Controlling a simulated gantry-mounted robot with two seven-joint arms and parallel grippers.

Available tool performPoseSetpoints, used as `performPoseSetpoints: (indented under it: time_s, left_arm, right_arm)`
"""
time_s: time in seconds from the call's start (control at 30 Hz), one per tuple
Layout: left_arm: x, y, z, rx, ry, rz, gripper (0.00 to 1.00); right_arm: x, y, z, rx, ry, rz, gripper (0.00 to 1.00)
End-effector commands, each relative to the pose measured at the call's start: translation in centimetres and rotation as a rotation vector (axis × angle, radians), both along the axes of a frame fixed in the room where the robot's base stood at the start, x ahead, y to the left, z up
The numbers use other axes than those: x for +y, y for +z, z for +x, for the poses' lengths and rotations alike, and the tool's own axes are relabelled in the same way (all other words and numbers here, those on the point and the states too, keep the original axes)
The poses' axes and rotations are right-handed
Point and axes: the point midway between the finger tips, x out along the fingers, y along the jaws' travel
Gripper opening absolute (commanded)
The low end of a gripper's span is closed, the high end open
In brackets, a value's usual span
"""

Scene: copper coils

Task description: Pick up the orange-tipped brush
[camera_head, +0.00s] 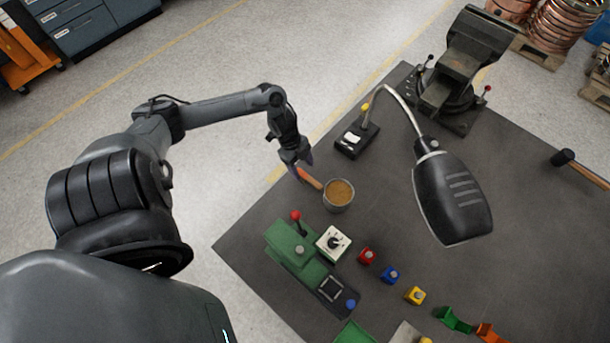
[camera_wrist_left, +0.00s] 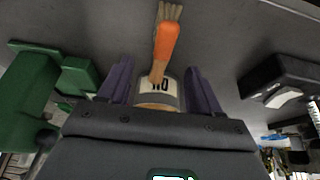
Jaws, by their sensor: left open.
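The orange-tipped brush (camera_head: 309,179) leans out of a metal can (camera_head: 338,196) in the head view, its orange part slanting up and left. In the left wrist view the brush (camera_wrist_left: 166,42) shows an orange section with brownish bristles at the top, and its lower end runs to the labelled can (camera_wrist_left: 158,87). My left gripper (camera_head: 298,165) is just beyond the orange part of the brush. Its two purple-grey fingers (camera_wrist_left: 160,73) are spread, with the brush and can showing between them; I cannot tell whether they touch. My right gripper is not in view.
A lamp (camera_head: 452,195) with a black base (camera_head: 357,138) stands right of the can. A green device (camera_head: 296,250) with a red-knobbed lever is in front, beside several coloured blocks. A vise (camera_head: 462,70) sits at the table's (camera_head: 520,230) far corner.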

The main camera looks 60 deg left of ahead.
Motion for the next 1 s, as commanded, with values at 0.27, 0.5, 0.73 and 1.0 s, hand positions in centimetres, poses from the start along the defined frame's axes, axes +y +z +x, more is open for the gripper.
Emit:
performPoseSetpoints:
  time_s: [0.27, 0.5, 0.73, 1.0]
  left_arm:
    - [-0.5, -1.6, 0.2, 0.000, 0.001, 0.000, 0.64]
    - [-1.3, -4.6, 0.5, -0.001, 0.001, -0.001, 0.64]
    - [-1.7, -5.8, 0.7, -0.001, -0.001, 0.004, 0.64]
    - [-1.7, -5.8, 0.7, -0.002, -0.002, 0.004, 0.55]
  right_arm:
    - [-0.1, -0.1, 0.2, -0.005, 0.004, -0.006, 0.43]
    - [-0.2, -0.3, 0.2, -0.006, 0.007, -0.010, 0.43]
    - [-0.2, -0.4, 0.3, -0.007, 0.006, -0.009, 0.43]
    - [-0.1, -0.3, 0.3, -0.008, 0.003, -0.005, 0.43]
